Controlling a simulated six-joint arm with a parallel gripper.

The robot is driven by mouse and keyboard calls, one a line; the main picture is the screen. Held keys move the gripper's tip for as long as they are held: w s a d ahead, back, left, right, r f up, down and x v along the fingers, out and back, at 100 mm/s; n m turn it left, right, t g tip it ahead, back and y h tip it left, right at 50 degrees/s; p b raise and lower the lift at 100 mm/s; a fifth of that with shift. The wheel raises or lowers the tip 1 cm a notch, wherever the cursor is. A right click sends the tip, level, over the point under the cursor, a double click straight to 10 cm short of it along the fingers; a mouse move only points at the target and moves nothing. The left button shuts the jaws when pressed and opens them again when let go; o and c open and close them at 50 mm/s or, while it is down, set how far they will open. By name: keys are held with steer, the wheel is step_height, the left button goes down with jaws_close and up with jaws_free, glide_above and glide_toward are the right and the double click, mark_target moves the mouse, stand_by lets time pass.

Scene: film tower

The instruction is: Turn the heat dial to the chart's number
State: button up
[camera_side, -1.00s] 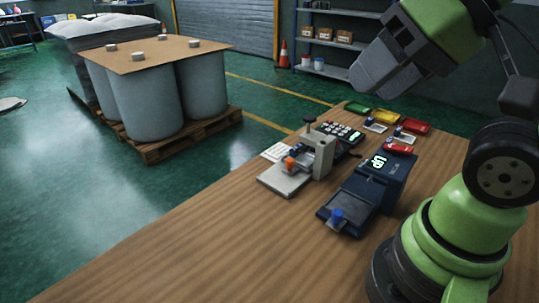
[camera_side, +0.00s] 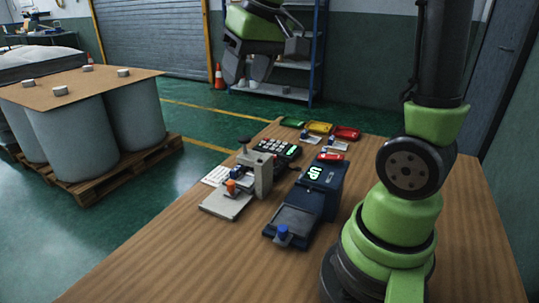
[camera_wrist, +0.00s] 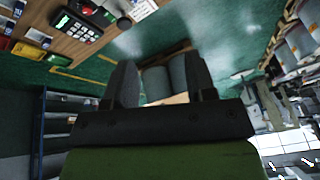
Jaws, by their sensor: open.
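My gripper (camera_side: 248,72) is high in the air beyond the table's far end, apart from everything on it. Its two grey fingers (camera_wrist: 160,85) are open with nothing between them. A beige press (camera_side: 262,172) stands on the table with an orange knob (camera_side: 231,186), a small blue part and a black knob (camera_side: 244,140) on top. I cannot tell which knob is the heat dial. A white printed card (camera_side: 214,176), perhaps the chart, lies left of the press; its number is unreadable. It also seems to show in the wrist view (camera_wrist: 143,9).
A navy device (camera_side: 323,188) with a lit display reading "UP" and a blue knob (camera_side: 282,233) stands right of the press. A keypad (camera_side: 281,149) is behind the press. Green, yellow (camera_side: 319,127) and red trays line the far edge. The front-left table is clear.

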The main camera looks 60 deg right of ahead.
steer(key=w+d+f+g, duration=0.2)
steer(key=d+f, duration=0.7)
steer(key=d, duration=0.1)
steer(key=w+d+f+g, duration=0.2)
steer(key=w+d+f, duration=0.1)
steer(key=d+f, duration=0.6)
step_height(320, 180, down, 8)
steer(key=shift+s+d+f, duration=0.1)
steer(key=shift+s, duration=0.05)
steer(key=shift+f, duration=0.7)
steer(key=c, duration=0.9)
steer(key=shift+c, duration=0.2)
